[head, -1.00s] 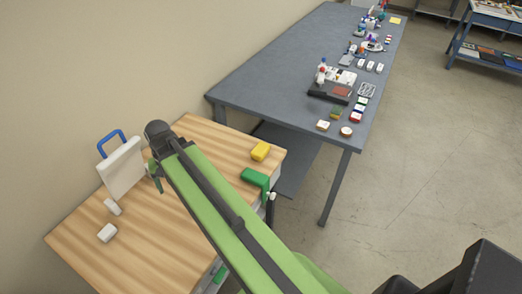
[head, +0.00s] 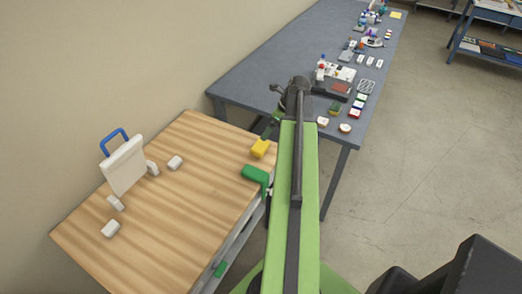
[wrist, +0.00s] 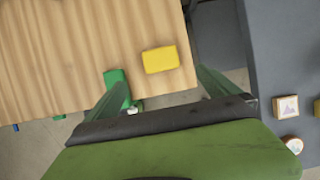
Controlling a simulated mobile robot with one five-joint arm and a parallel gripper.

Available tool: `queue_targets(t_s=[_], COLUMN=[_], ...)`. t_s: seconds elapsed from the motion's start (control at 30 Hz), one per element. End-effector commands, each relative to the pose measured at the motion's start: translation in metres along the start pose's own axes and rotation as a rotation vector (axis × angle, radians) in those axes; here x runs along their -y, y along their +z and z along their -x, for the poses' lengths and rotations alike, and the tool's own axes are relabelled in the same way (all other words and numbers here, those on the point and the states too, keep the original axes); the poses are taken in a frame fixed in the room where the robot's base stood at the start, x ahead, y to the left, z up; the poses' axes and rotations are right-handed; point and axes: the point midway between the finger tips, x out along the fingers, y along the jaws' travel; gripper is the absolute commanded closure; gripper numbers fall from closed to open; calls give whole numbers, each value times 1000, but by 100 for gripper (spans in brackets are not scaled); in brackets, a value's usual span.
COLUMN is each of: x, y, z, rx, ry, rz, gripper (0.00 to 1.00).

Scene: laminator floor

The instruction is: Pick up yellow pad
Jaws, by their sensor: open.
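The yellow pad (head: 259,149) lies on the wooden table near its far right corner. In the wrist view, the yellow pad (wrist: 160,59) is a rounded block close to the table edge. My gripper (head: 269,130) is above and beside the pad, and its near finger seems to overlap the pad's top edge in the head view. In the wrist view my gripper (wrist: 162,80) has its fingers spread apart, with the pad showing ahead of and between the tips. Nothing is held.
A green object (head: 256,175) lies at the table edge close to the pad. White blocks (head: 175,162) and a white board with a blue handle (head: 124,166) stand on the wooden table (head: 150,220). A grey table (head: 265,75) with many small items is beyond a gap.

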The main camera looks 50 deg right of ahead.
Motion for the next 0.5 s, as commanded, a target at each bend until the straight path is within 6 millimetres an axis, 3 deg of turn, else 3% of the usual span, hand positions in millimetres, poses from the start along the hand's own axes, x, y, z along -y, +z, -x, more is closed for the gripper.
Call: queue_targets(t_s=[0.03, 0.3, 0.4, 0.5], x=[0, 0, 0, 0], y=[-4, -4, -4, -2], z=[-20, -80, -99, -106], rx=[0, -1, -1, -1], ry=[0, 1, 0, 0], rz=[2, 3, 4, 2], gripper=[0, 0, 0, 0])
